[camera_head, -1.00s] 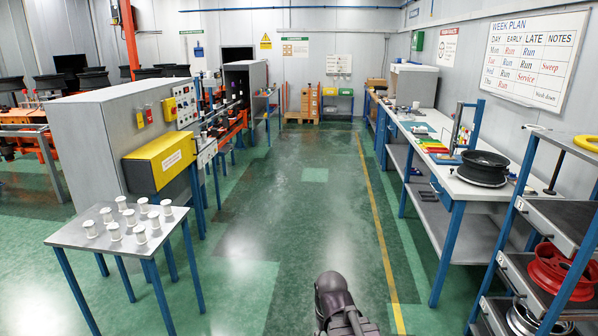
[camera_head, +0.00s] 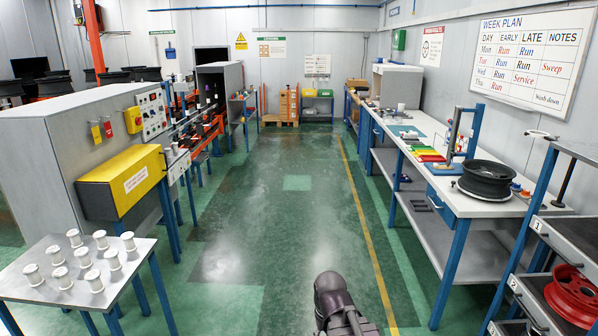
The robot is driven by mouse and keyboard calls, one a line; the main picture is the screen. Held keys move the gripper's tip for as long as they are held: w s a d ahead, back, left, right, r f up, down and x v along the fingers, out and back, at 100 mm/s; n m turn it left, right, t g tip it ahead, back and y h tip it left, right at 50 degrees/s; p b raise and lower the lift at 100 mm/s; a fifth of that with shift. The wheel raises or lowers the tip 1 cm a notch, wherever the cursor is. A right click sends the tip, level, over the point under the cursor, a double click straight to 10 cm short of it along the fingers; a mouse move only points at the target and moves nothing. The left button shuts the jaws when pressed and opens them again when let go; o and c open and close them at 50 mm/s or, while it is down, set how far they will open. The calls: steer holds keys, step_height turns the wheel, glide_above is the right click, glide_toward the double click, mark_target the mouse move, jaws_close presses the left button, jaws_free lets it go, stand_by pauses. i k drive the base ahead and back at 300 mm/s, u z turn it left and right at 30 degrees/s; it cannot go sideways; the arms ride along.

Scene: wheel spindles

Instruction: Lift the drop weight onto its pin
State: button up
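I cannot pick out the drop weight or its pin for sure at this size. On the right-hand bench stands a small upright stand (camera_head: 455,134) with a grey column, beside a taller blue post (camera_head: 475,130). A black wheel (camera_head: 487,178) lies flat on the bench in front of them. A dark link of my arm (camera_head: 332,295) shows at the bottom centre, above the floor. My gripper itself is not in view, so what it holds is hidden.
A small table (camera_head: 30,290) with several white spools stands at the lower left, beside a grey machine with a yellow box (camera_head: 125,182). A blue-framed rack with a red wheel (camera_head: 575,292) is at the lower right. The green aisle floor (camera_head: 270,235) between is clear.

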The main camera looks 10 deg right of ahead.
mark_target(447, 163)
steer(key=z, duration=0.3)
steer(key=i, duration=1.55)
steer(key=z, duration=0.55)
steer(key=i, duration=0.8)
steer(key=z, duration=0.5)
steer(key=i, duration=0.85)
steer(key=z, duration=0.25)
